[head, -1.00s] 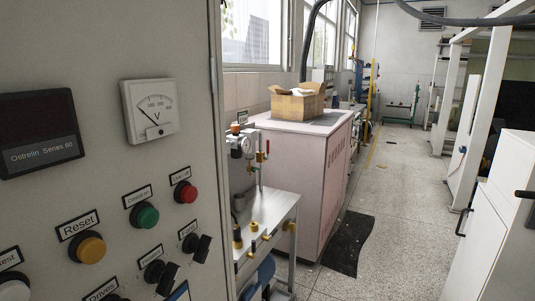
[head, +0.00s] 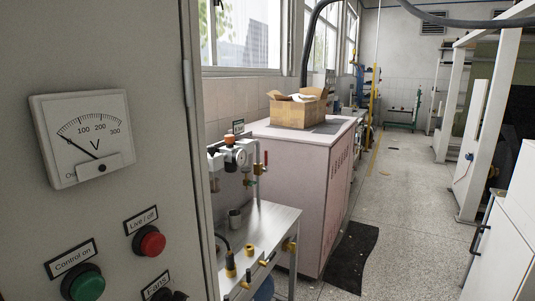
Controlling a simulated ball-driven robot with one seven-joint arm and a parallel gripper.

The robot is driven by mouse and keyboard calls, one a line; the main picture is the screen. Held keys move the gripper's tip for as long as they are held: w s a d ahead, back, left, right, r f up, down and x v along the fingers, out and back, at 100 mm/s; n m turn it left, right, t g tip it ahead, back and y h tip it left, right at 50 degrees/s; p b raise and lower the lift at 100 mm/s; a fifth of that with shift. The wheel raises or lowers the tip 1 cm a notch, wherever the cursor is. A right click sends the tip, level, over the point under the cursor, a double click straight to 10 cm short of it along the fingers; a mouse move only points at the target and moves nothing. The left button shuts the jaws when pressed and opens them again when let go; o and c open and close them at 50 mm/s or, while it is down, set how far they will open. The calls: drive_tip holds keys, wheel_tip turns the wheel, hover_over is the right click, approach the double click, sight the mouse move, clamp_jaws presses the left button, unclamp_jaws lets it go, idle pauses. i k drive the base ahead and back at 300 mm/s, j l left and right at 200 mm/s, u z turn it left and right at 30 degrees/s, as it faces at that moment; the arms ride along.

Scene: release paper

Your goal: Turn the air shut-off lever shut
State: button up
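A small red lever (head: 265,159) stands upright on pipework beside a round pressure gauge (head: 240,156), at the back of a steel bench. It may be the air shut-off lever, but no label on it can be read. The pipework has an orange-capped part (head: 231,139) and brass fittings. Several yellow-brass fittings (head: 249,251) stand along the front of the steel bench (head: 268,219). My gripper is not in view.
A grey control cabinet (head: 150,60) with a voltmeter (head: 84,136) and buttons fills the near left. A pink cabinet (head: 305,185) carrying a cardboard box (head: 297,108) stands beyond the bench. A black mat (head: 351,258) lies on the floor.

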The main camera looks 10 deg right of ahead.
sight(262, 169)
drive_tip(key=i+l, duration=0.2)
drive_tip(key=i, duration=0.3)
drive_tip(key=i+l, duration=0.2)
drive_tip(key=i, duration=0.3)
drive_tip(key=i+l, duration=0.2)
drive_tip(key=i, duration=0.25)
drive_tip(key=i+l, duration=0.2)
drive_tip(key=i, duration=0.3)
